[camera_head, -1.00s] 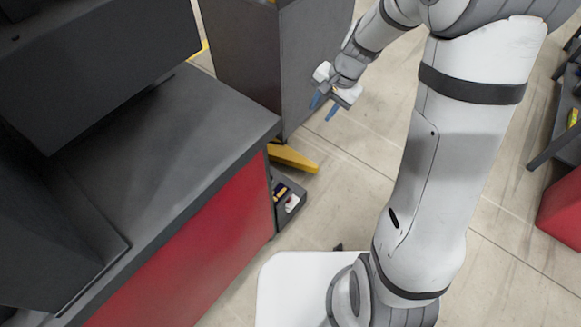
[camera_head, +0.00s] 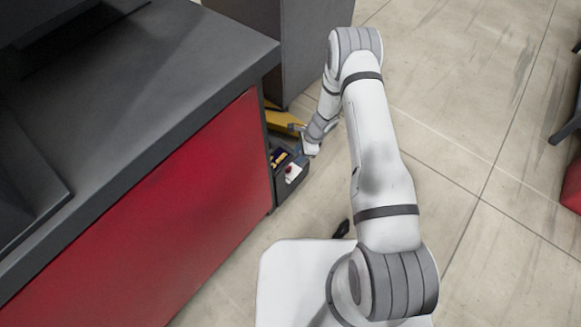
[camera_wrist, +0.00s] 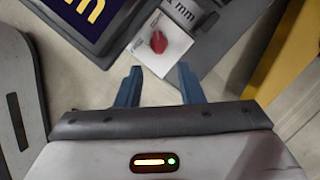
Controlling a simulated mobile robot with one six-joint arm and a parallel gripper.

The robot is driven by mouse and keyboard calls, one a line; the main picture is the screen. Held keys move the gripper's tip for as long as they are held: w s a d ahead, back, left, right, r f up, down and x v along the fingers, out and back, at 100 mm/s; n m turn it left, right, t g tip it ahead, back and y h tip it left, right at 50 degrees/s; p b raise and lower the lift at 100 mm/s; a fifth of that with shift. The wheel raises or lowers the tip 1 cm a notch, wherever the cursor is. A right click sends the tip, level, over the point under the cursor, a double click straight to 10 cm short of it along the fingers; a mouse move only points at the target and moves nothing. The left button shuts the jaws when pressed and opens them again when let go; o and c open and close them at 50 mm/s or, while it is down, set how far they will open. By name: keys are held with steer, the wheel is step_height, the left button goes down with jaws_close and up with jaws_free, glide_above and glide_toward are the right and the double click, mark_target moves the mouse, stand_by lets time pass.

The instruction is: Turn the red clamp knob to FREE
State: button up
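The red clamp knob (camera_wrist: 158,42) sits on a white plate (camera_wrist: 150,58) in the wrist view, just beyond and between my fingertips. My gripper (camera_wrist: 159,68) is open, its two blue fingers apart with nothing between them. The fingers do not appear to touch the knob. In the head view the knob (camera_head: 290,169) is a tiny red spot on the small dark unit at the red cabinet's end. My gripper (camera_head: 308,146) is beside that unit there, its fingertips too small to make out. The knob's setting and any FREE mark cannot be read.
A dark blue panel with yellow lettering (camera_wrist: 85,14) lies beside the white plate, and a scale marked "mm" (camera_wrist: 180,12) is behind. A yellow bar (camera_head: 283,118) and a grey cabinet (camera_head: 290,40) stand behind the unit. The red cabinet (camera_head: 150,200) fills the left.

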mark_target(288, 169)
steer(key=b+x, duration=0.2)
steer(key=x, duration=0.5)
steer(key=shift+a+f+b, duration=0.1)
steer(key=shift+f+b, duration=0.2)
steer(key=shift+f, duration=0.05)
steer(key=shift+c, duration=0.5)
